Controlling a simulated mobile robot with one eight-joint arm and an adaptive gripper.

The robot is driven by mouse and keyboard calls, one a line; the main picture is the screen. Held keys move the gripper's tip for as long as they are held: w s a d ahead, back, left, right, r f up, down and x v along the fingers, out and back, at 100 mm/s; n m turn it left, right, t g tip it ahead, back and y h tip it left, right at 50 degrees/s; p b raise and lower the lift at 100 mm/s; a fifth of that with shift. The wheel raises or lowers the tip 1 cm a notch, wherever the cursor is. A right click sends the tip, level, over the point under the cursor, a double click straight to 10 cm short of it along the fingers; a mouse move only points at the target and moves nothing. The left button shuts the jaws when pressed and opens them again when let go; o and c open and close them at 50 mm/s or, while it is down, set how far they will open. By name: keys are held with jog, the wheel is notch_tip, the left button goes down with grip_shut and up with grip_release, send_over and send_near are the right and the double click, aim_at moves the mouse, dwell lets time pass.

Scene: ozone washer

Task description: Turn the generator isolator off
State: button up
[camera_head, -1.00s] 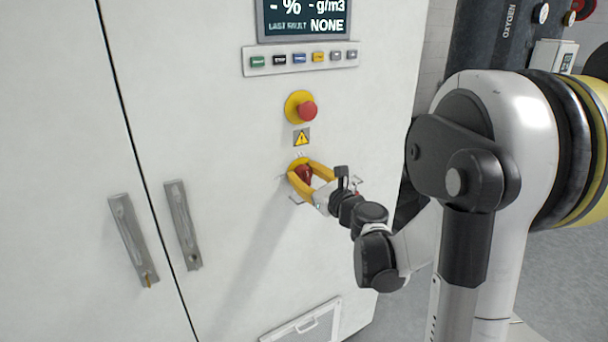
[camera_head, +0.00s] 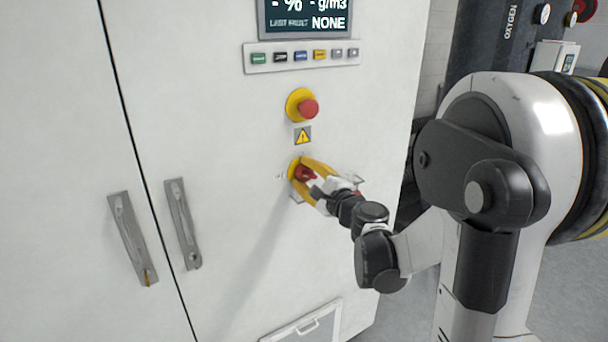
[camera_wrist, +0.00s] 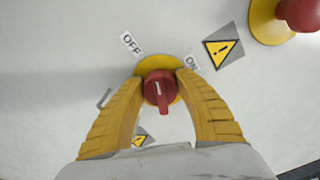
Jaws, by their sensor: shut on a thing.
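The generator isolator is a red rotary knob (camera_wrist: 160,92) on a yellow round plate (camera_wrist: 160,64) on the white cabinet front. In the head view the red knob (camera_head: 305,174) sits below the emergency stop and warning sign. My gripper (camera_head: 311,179) reaches it from the right. In the wrist view its two yellow fingers (camera_wrist: 161,104) stand on either side of the knob, shut on it. The OFF label (camera_wrist: 131,43) is up-left of the knob and the ON label (camera_wrist: 192,62) is up-right. The knob's grip runs nearly upright in this view, its upper end between the labels.
A red emergency stop (camera_head: 308,108) on a yellow base sits above the isolator, with a warning sign (camera_head: 303,135) between. A button row (camera_head: 302,55) and display (camera_head: 305,18) are higher up. Door handles (camera_head: 183,223) stand out at left. A dark oxygen cylinder (camera_head: 488,40) stands behind right.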

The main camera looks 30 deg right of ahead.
jog(key=shift+n, duration=2.2)
jog(key=o, duration=1.2)
jog(key=shift+f, duration=0.1)
jog(key=s, duration=1.2)
jog(key=shift+d, duration=0.2)
jog(key=shift+a, duration=0.1)
